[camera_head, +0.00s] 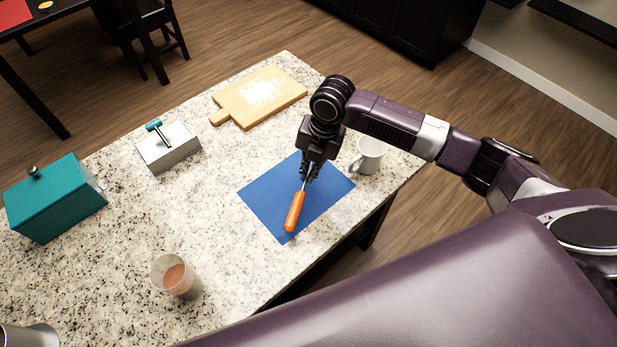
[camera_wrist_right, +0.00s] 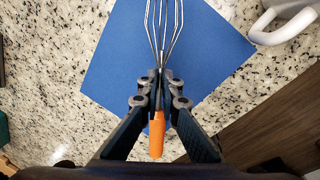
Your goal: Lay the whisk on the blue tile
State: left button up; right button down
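The whisk has an orange handle (camera_head: 295,212) and wire loops (camera_wrist_right: 163,25). The blue tile (camera_head: 263,196) lies flat on the counter near its front right edge and also fills the middle of the wrist view (camera_wrist_right: 115,60). My right gripper (camera_head: 308,176) is over the tile, its fingers closed around the whisk near where handle and wires meet; in the wrist view the fingertips (camera_wrist_right: 160,88) pinch it. The whisk lies over the tile in both views; I cannot tell whether it touches the tile. The gripper hides part of the wires in the head view. My left gripper is not in view.
A white mug (camera_head: 369,156) stands close to the right of the tile. A cutting board (camera_head: 287,95), a white box with a teal-handled tool (camera_head: 170,149), a teal box (camera_head: 57,203) and a cup (camera_head: 174,277) stand on the speckled counter (camera_head: 205,215). The counter left of the tile is clear.

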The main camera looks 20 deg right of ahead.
aim_at(309, 187)
jog(key=shift+f, duration=1.45)
jog(key=shift+f, duration=0.1)
jog(key=c, duration=2.2)
grip_release()
jog(key=shift+o, duration=0.2)
notch_tip(309, 187, up, 12)
jog(key=s+d, duration=0.1)
jog(key=d, duration=0.1)
jog(key=shift+b, duration=0.4)
